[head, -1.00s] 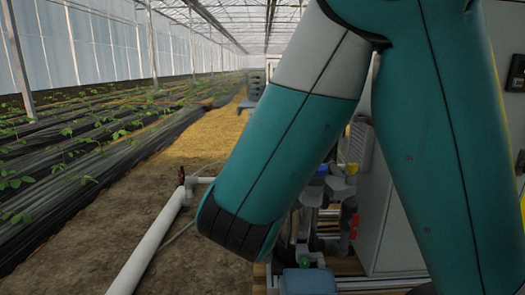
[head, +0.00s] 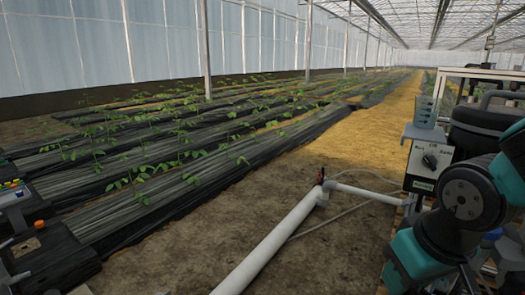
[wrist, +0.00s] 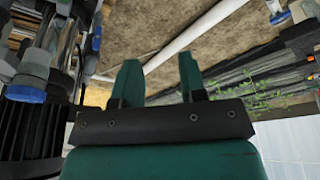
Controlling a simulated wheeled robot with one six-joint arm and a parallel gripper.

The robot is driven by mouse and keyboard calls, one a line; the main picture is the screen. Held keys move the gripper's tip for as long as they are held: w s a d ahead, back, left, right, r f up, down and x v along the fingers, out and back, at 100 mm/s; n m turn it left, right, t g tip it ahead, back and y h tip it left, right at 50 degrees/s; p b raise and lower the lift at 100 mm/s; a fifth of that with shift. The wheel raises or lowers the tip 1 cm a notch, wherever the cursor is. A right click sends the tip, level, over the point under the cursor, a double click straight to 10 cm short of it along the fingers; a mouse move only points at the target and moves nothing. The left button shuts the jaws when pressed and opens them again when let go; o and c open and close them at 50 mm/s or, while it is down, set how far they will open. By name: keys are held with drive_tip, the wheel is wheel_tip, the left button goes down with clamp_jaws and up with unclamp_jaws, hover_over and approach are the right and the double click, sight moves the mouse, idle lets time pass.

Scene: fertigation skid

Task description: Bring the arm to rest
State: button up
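My gripper (wrist: 160,75) shows in the wrist view with its two green fingers apart and nothing between them. The dark crossbar behind the fingers and the teal housing fill the lower part of that view. In the head view my teal and black arm is folded at the right edge, and I cannot make out the gripper there. A white pipe (wrist: 180,45) and bare soil lie beyond the fingertips in the wrist view, apart from them.
A white pipe (head: 265,245) with a red valve handle (head: 320,176) runs along the soil. A control box (head: 428,160) with a black knob stands close to my arm, a grey-blue cup (head: 424,112) on top. Plant rows (head: 160,165) fill the left.

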drive_tip(key=s+a+r+n+g+y+p, duration=0.35)
drive_tip(key=s+a+r, duration=0.25)
drive_tip(key=s+r, duration=0.2)
wheel_tip(320, 180, up, 37)
drive_tip(key=p, duration=3.6)
drive_tip(key=shift+s+a+n+p, duration=0.15)
drive_tip(key=shift+s+n+p, duration=0.2)
drive_tip(key=shift+n, duration=0.1)
drive_tip(key=shift+r, duration=0.1)
